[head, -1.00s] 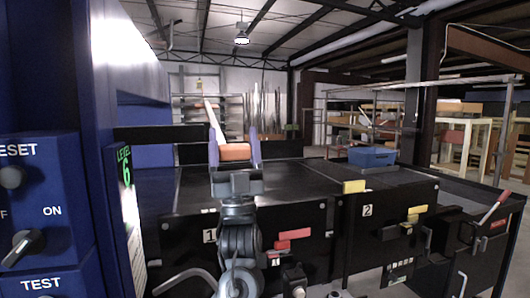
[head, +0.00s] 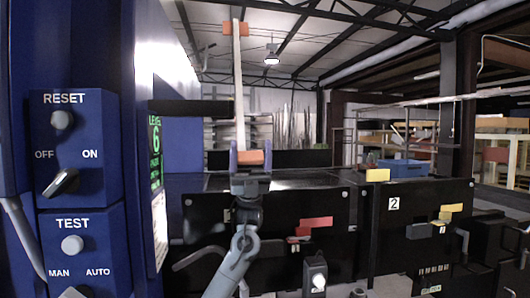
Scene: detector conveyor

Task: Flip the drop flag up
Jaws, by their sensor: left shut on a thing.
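The drop flag (head: 238,90) is a long thin pale bar in the head view. It stands nearly upright, with an orange piece at its top and an orange block at its lower end. My left gripper (head: 250,152) has its two purple-blue fingers on either side of the lower orange block and is shut on it. The gripper hides whatever lies just below the block. My right gripper is not in view.
A blue control panel (head: 80,155) with knobs stands close on the left. Beyond the gripper runs a dark conveyor with black front panels (head: 410,215) and red and yellow tabs. A blue bin (head: 404,168) sits at the right.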

